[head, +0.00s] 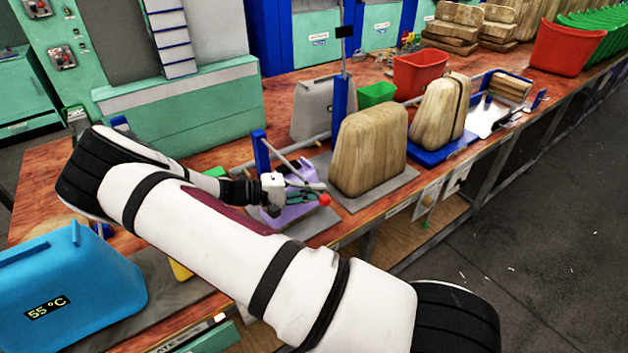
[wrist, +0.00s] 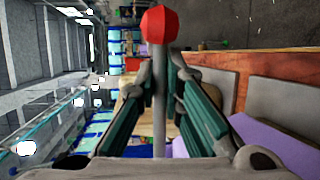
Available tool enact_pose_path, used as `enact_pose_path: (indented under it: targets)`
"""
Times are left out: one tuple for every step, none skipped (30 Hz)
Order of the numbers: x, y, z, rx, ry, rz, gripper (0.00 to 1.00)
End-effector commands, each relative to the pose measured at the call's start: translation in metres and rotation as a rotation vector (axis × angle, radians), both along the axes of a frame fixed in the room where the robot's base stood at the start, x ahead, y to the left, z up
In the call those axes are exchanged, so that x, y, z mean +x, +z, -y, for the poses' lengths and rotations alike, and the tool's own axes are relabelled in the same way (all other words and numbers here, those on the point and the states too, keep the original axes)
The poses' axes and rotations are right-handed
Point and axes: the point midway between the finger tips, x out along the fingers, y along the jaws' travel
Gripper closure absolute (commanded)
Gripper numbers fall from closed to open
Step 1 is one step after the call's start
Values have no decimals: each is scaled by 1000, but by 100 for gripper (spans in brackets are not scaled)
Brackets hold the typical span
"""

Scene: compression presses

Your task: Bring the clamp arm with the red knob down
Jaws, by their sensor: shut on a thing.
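The red knob (head: 325,199) is at the end of the clamp arm, just beyond my fingertips. In the wrist view the red knob (wrist: 158,24) is at the top centre, with the clamp arm's grey rod (wrist: 159,125) running between my fingers. My gripper (head: 304,193) is shut on this rod; its fingers also show in the wrist view (wrist: 160,85). In the head view the clamp arm slants from a blue post (head: 261,151) down to the right, over a purple block (head: 292,213). My gripper partly hides the rod there.
A wooden block (head: 370,150) stands close to the right of the clamp. A blue box reading 55 °C (head: 75,290) is at the lower left. A red bin (head: 418,73) and green bin (head: 376,94) stand behind.

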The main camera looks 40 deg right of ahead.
Motion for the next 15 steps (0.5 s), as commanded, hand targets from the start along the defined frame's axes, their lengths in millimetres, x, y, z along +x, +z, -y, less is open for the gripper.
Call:
enact_pose_path:
  targets:
    - [1, -2, -1, 1, 3, 7, 100]
    - [1, -3, -1, 1, 3, 11, 100]
    - [1, -4, -1, 1, 3, 15, 100]
    - [1, -5, -1, 2, 3, 16, 100]
    - [1, -6, -1, 2, 3, 19, 100]
    - [1, -7, -1, 4, 3, 20, 100]
    - [1, -7, -1, 4, 3, 21, 100]
    - [1, -7, -1, 4, 4, 21, 100]
    - [1, -8, -1, 5, 4, 21, 100]
    - [1, -8, -1, 6, 4, 21, 100]
    - [1, -8, -1, 6, 4, 21, 100]
    - [1, -9, -1, 6, 3, 21, 100]
    - [1, -9, -1, 7, 3, 21, 100]
    - [1, -9, -2, 8, 3, 20, 100]
    - [1, -9, -2, 8, 3, 20, 100]
